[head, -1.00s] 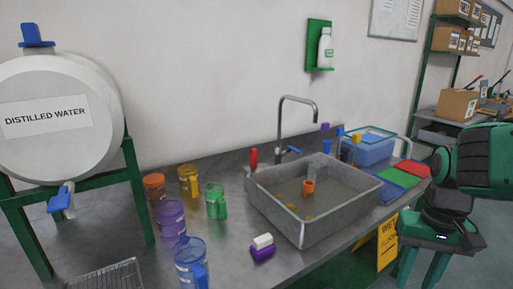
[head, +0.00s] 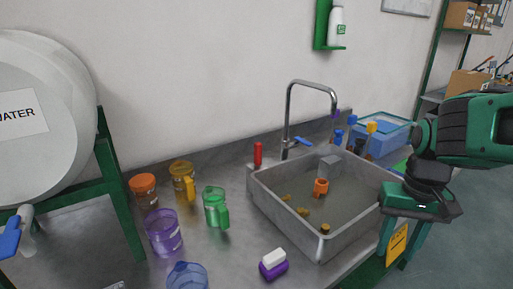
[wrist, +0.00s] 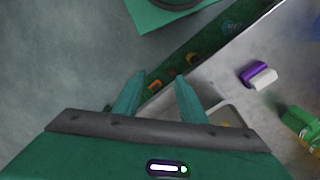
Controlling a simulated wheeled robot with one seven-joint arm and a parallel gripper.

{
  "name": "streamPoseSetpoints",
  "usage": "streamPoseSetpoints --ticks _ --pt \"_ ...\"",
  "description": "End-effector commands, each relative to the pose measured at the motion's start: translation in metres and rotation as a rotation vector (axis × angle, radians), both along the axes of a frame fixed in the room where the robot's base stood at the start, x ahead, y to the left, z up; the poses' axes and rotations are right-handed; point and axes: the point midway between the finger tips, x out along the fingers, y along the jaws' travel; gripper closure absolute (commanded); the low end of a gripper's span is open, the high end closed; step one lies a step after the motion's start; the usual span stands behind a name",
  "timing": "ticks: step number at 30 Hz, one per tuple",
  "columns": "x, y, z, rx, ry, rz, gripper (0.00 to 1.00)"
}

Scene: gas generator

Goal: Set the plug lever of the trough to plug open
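The trough (head: 285,222) is a grey open basin set on the metal counter, with an orange fitting (head: 321,187) and several small brownish pieces inside. A red upright handle (head: 258,154) stands by its back left corner; I cannot tell for sure that it is the plug lever. My gripper (head: 388,252) hangs at the trough's right front side, pointing down, apart from the handle. The wrist view shows its two fingers (wrist: 158,80) spread and empty, with a corner of the trough (wrist: 236,109) partly hidden behind the right finger.
A tall faucet (head: 288,115) rises behind the trough. A purple-and-white block (head: 273,264) lies in front. A blue bin (head: 388,142) sits behind right. A yellow sign (head: 398,243) stands below the counter.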

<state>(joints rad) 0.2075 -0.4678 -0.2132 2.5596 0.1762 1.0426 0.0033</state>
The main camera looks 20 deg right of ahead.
Motion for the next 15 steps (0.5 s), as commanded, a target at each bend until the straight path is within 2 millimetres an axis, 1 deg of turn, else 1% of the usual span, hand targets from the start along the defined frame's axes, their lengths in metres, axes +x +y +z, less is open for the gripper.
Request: streamPoseSetpoints --ticks 1,2,5,8,9,10,11,12,14,15 --pt "-0.007 0.000 0.006 -0.004 -0.015 0.005 0.62" --pt "-0.004 -0.001 0.009 -0.008 -0.020 0.011 0.62" --pt "0.023 -0.005 0.021 -0.033 -0.034 0.053 0.62" --pt "0.072 -0.007 0.040 -0.069 -0.060 0.138 0.62" --pt "0.097 -0.006 0.049 -0.085 -0.076 0.180 0.62" --pt "0.116 -0.004 0.055 -0.094 -0.087 0.215 0.62" --pt "0.137 0.000 0.061 -0.102 -0.100 0.253 0.62" --pt "0.165 0.005 0.069 -0.113 -0.120 0.302 0.62" --pt "0.205 0.017 0.078 -0.122 -0.148 0.379 0.62" --pt "0.232 0.026 0.084 -0.125 -0.169 0.429 0.62"
